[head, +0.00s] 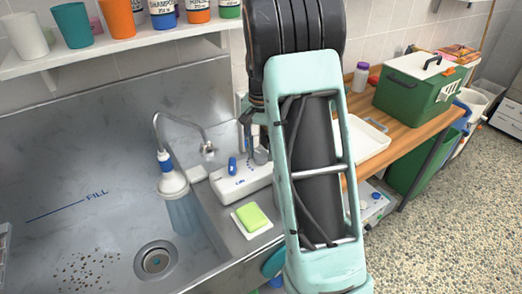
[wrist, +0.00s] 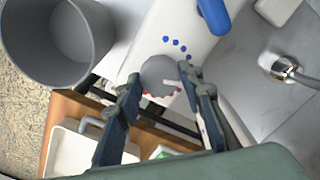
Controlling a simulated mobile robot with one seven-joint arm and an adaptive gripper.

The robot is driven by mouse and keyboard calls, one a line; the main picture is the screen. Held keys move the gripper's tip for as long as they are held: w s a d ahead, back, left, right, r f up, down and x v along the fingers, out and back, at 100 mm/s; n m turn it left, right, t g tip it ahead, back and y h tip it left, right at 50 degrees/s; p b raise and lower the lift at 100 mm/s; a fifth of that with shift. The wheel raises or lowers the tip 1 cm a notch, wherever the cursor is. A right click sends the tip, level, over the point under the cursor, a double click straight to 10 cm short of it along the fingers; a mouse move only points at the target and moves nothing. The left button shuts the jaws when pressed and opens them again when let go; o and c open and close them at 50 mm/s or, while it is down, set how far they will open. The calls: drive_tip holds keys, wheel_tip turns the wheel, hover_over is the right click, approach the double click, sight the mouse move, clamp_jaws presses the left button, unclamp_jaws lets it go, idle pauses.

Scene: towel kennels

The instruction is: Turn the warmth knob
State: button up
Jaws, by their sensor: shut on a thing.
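The warmth knob (wrist: 158,72) is a round grey dial with a pale pointer mark. It sits on a white box (wrist: 140,42), with blue dots on one side of it and red marks on the other. My gripper (wrist: 160,79) has one finger on each side of the knob and is shut on it. In the head view the knob (head: 261,156) shows at the right end of the white box (head: 228,186) on the sink's edge, partly hidden by my gripper (head: 252,138) and arm.
A blue lever (head: 232,166) stands on the same box. A metal tap (head: 208,148), a shower head (head: 172,182) and green soap (head: 253,217) are close by. A wooden bench (head: 405,132) carries a green box (head: 415,92).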

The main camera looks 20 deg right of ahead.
sight(261, 153)
drive_tip(key=o, duration=1.2)
drive_tip(key=shift+c, duration=0.2)
wheel_tip(261, 153, up, 12)
